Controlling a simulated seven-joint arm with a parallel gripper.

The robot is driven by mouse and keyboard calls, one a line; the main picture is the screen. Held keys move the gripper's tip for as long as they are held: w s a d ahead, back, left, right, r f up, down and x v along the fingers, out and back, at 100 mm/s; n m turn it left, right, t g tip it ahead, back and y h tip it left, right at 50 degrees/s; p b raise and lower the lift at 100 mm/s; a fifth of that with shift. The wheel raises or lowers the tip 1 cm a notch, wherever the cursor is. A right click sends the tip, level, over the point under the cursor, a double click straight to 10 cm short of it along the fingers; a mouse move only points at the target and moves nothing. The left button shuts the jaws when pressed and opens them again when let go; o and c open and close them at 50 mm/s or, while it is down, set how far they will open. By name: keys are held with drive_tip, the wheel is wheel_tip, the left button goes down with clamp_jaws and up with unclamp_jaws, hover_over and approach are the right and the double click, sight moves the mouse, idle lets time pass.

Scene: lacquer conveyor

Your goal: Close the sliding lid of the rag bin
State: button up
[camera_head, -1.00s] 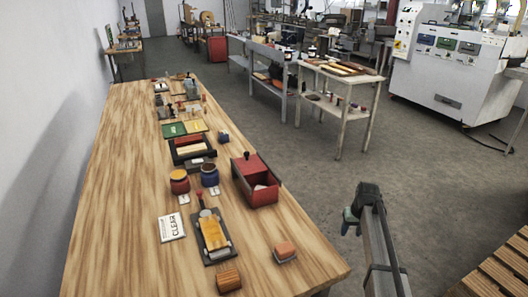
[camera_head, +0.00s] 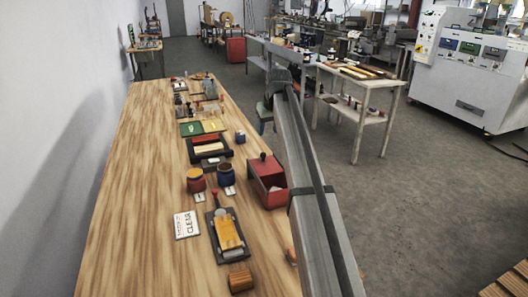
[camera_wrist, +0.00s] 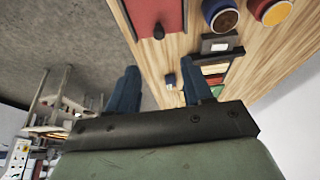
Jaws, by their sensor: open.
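The rag bin (camera_head: 275,196) is a red box near the right edge of the wooden table. Its red lid (camera_head: 262,166) with a dark knob (camera_head: 263,156) covers the far part, and the near part looks open. My arm hides part of the bin's right side. My gripper (camera_head: 265,116) is beyond the bin's far end in the picture, above it and apart from it. In the wrist view, the blue fingers of my gripper (camera_wrist: 160,68) are spread with nothing between them. The lid (camera_wrist: 152,12) and knob (camera_wrist: 158,32) show at the top there.
A black tray (camera_head: 208,147) and a small blue item (camera_head: 240,137) are farther back. A clamped board (camera_head: 227,232) lies nearer. Open floor is right of the table (camera_head: 130,230).

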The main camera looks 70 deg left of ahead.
sight(263, 154)
drive_tip(key=x, duration=1.3)
drive_tip(key=shift+f, duration=0.2)
drive_tip(key=shift+c, duration=0.2)
clamp_jaws()
